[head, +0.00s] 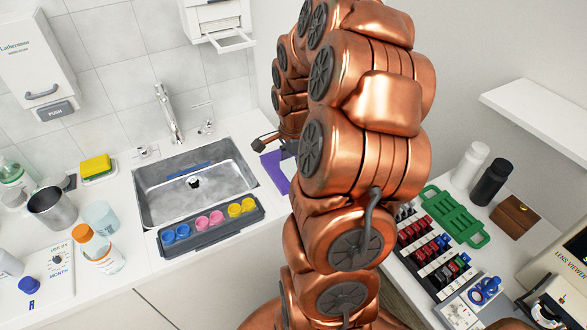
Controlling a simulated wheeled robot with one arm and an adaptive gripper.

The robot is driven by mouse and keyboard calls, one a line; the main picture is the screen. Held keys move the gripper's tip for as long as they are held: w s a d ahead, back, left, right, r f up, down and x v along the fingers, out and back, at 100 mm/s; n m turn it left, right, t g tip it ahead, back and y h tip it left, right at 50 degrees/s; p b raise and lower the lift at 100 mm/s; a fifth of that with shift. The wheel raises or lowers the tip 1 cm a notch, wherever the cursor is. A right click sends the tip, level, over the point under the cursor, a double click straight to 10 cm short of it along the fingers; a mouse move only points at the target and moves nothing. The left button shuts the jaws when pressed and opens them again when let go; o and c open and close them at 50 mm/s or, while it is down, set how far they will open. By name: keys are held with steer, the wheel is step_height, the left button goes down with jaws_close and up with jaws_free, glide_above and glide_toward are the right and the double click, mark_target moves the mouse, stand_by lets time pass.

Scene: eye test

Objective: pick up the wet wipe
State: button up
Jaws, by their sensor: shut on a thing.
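My copper-coloured arm rises through the middle of the head view and hides most of its own far end. Only a dark part of my gripper (268,143) shows at the arm's left edge, beyond the right side of the sink. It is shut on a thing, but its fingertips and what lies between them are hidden. A flat purple and white item (274,171) lies just below it, partly behind the arm. I cannot tell whether this item is the wet wipe or whether the gripper touches it. No other wet wipe can be made out.
The sink (165,200) has a tap (167,112) behind it and a grey tray (205,237) of coloured cups at its front edge. Bottles and a metal beaker (50,209) crowd the left counter. A green rack (452,217) and instruments fill the right counter.

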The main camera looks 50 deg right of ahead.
mark_target(293, 168)
steer(key=shift+r, duration=0.15)
steer(key=shift+r+b, duration=0.9)
steer(key=shift+r, duration=0.4)
steer(key=shift+a+r, duration=0.1)
steer(key=shift+r, duration=0.2)
steer(key=s+a+b, duration=0.2)
steer(key=a, duration=0.5)
steer(key=s+a+r+b, duration=0.1)
steer(key=s+a+b, duration=0.1)
steer(key=a, duration=0.6)
steer(key=shift+s+r+b, duration=0.25)
steer(key=shift+s+b, duration=0.05)
steer(key=shift+a, duration=0.1)
steer(key=shift+w, duration=0.1)
steer(key=w+a+f+n, duration=0.1)
steer(key=w+a+n, duration=0.3)
steer(key=w+n, duration=0.3)
steer(key=w+a+f+n, duration=0.2)
steer(key=w+a+n, duration=0.2)
steer(key=w, duration=0.9)
steer(key=w+a+f+n+p, duration=0.1)
steer(key=w+a+n, duration=0.3)
steer(key=w+n, duration=0.6)
steer(key=shift+a+f+n, duration=0.15)
steer(key=shift+f+n, duration=0.25)
steer(key=shift+f, duration=0.15)
